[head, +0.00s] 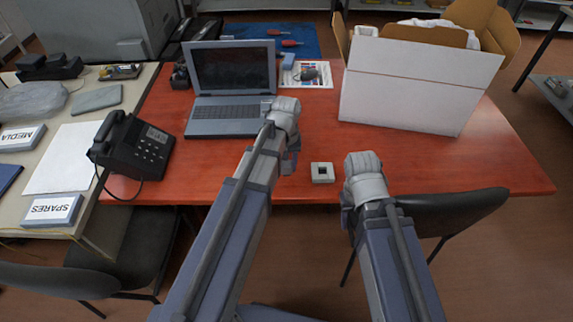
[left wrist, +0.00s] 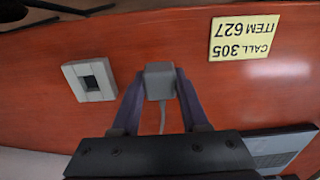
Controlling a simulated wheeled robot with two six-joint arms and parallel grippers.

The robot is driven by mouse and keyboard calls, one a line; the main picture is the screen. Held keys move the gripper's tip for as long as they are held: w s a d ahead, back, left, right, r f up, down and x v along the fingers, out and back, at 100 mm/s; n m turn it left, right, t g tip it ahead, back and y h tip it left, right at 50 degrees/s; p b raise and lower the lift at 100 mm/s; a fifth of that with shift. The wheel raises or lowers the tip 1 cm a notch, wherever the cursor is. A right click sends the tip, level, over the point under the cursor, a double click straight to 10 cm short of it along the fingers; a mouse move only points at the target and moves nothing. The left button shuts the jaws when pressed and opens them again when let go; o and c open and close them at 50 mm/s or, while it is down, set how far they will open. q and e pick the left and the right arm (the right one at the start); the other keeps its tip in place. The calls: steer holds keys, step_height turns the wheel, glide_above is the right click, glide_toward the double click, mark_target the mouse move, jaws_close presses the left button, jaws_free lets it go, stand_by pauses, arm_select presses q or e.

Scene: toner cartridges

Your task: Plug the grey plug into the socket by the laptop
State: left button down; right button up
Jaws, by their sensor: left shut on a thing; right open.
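The grey plug (left wrist: 158,80) is held between the two fingers of my left gripper (left wrist: 160,88), with its cord trailing from it in the left wrist view. The socket (head: 322,173) is a small pale block with a dark square opening, lying near the table's front edge. It also shows in the left wrist view (left wrist: 90,79), to the left of the plug and apart from it. In the head view my left gripper (head: 291,158) is between the laptop (head: 228,88) and the socket, and hides the plug. My right gripper (head: 362,170) is right of the socket; its fingertips are hidden.
A yellow note (left wrist: 241,38) lies on the red table (head: 440,165). A large white box (head: 415,85) stands at the back right. A black telephone (head: 135,145) is left of the laptop. A chair (head: 450,210) stands at the front right.

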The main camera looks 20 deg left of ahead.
mark_target(287, 164)
arm_select(q)
steer(key=shift+r, duration=0.15)
arm_select(e)
steer(key=shift+r, duration=0.15)
arm_select(q)
steer(key=shift+r+p, duration=1.95)
steer(key=shift+p, duration=0.1)
arm_select(e)
step_height(287, 164, up, 4)
steer(key=shift+f, duration=0.15)
arm_select(q)
steer(key=shift+d, duration=0.1)
